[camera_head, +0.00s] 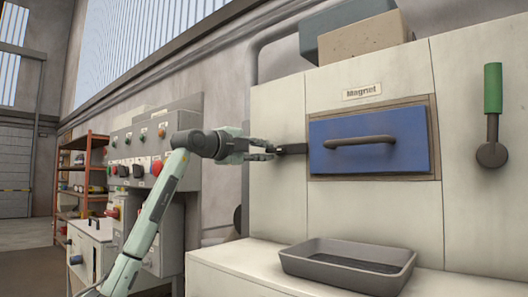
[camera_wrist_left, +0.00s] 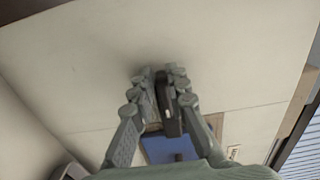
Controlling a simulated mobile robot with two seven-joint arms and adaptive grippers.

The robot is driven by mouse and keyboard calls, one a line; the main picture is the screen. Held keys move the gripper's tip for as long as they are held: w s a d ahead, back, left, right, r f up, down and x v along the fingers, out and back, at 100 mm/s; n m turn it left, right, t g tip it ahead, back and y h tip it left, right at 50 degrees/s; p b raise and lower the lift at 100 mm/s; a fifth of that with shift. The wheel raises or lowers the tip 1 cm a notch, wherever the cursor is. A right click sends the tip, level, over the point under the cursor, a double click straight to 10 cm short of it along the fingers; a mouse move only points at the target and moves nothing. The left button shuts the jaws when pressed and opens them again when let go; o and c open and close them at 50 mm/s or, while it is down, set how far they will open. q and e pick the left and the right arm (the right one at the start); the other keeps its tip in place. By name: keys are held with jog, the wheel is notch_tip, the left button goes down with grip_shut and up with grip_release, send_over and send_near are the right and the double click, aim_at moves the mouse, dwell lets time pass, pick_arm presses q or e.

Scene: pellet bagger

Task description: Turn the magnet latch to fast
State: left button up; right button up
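The magnet latch (camera_head: 292,149) is a dark bar at the left edge of the blue magnet drawer front (camera_head: 400,150), pointing left and roughly level. My left gripper (camera_head: 270,151) is at the latch's left end. In the left wrist view, the latch (camera_wrist_left: 170,112) lies between the two fingers of my left gripper (camera_wrist_left: 164,75), which sit close on either side of it. The fingers look shut on it, though their contact faces are partly hidden. My right gripper is not in view.
The drawer has a dark bar handle (camera_head: 360,141) below a "Magnet" label (camera_head: 362,91). A grey tray (camera_head: 348,266) rests on the ledge below. A control cabinet (camera_head: 140,150) stands behind my left arm.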

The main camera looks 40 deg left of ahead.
pick_arm(q)
jog(key=o, duration=0.3)
jog(key=shift+s, duration=0.1)
jog(key=s, duration=1.1)
jog(key=shift+s+a, duration=0.4)
jog(key=shift+a, duration=0.05)
